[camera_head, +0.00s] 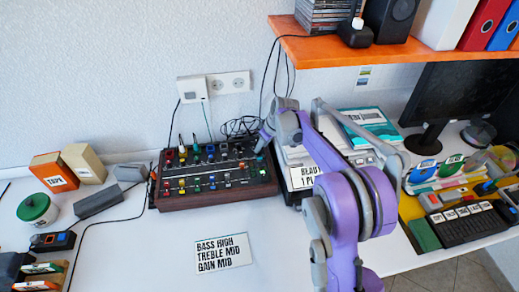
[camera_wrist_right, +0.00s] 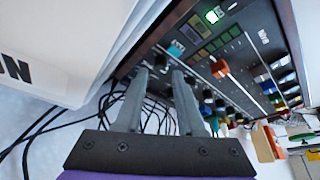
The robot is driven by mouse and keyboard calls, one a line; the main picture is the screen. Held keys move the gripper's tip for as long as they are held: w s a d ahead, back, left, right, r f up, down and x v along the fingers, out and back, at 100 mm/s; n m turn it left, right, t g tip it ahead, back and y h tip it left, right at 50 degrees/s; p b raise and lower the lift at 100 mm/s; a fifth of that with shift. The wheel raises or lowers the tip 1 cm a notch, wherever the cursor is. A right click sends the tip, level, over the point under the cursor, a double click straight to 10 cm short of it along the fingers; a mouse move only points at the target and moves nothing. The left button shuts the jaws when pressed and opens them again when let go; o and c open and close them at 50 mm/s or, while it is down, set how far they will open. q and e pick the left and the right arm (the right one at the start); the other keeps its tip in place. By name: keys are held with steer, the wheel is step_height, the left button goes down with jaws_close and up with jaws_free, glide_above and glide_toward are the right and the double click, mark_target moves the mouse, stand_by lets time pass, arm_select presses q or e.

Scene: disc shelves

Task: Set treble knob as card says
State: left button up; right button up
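The mixer (camera_head: 215,199) is a dark console with a wooden edge, coloured knobs and sliders, standing against the wall. The white card (camera_head: 222,252) lies on the table in front of it and reads "BASS HIGH, TREBLE MID, GAIN MID". My right gripper (camera_head: 264,141) is at the mixer's back right corner. In the right wrist view its two fingers (camera_wrist_right: 159,76) are apart, with a black knob (camera_wrist_right: 160,62) at or just beyond the gap; contact cannot be told. A row of black knobs runs right from there. Knob labels are not readable. My left gripper is not in view.
A white box-like stack (camera_head: 300,176) stands close to the mixer's right side. Black cables (camera_head: 240,126) lie behind the mixer. An orange shelf (camera_head: 345,50) overhangs at the back right. The table around the card is clear.

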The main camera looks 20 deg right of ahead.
steer(key=shift+x, duration=1.5)
steer(key=shift+c, duration=0.3)
jaws_close()
